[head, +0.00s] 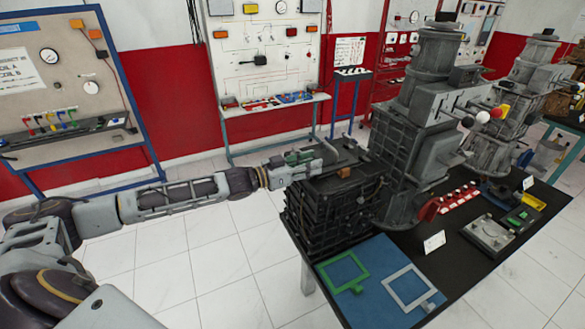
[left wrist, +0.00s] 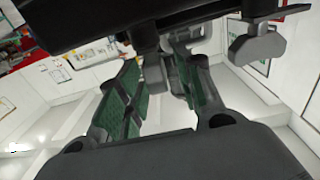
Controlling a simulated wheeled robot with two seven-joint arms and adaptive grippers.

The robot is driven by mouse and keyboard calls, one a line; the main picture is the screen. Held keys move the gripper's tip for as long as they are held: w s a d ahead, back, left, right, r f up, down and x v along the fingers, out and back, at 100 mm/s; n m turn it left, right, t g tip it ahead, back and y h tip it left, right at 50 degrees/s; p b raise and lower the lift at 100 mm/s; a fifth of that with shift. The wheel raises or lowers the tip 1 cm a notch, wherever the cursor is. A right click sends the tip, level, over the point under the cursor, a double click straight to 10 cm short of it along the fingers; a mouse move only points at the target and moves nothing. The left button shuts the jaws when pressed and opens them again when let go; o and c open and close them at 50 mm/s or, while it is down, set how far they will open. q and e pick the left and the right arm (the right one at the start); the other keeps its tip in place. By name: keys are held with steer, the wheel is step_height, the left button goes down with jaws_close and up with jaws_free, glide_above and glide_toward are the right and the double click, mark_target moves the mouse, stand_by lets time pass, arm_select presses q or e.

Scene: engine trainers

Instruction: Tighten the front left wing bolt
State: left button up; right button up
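My left gripper (head: 303,158) reaches in from the left to the near left upper edge of the black ribbed engine block (head: 333,208). In the left wrist view its two green-padded fingers (left wrist: 155,85) stand apart under a dark plate (left wrist: 130,22). A grey wing bolt (left wrist: 153,74) hangs from the plate between the fingers; I cannot tell whether they touch it. A second grey wing bolt (left wrist: 257,46) hangs to the right, clear of the fingers. In the head view the bolts are too small or hidden to make out. My right gripper is not in view.
The engine stands on a black table (head: 470,262) with a blue mat (head: 385,258) at the front. A grey cast engine tower (head: 415,130) rises right of the gripper. Training boards stand along the red and white wall. The tiled floor on the left is clear.

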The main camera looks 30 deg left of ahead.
arm_select(q)
steer(key=shift+s+a, duration=0.15)
steer(key=shift+v, duration=2.75)
steer(key=shift+s+a, duration=0.35)
steer(key=shift+s, duration=0.15)
steer(key=shift+s+a, duration=0.4)
steer(key=shift+s+a+f, duration=0.1)
steer(key=shift+s+a, duration=0.05)
steer(key=shift+s, duration=0.05)
steer(key=shift+v, duration=1.05)
steer(key=shift+s+a, duration=0.25)
steer(key=shift+s, duration=0.15)
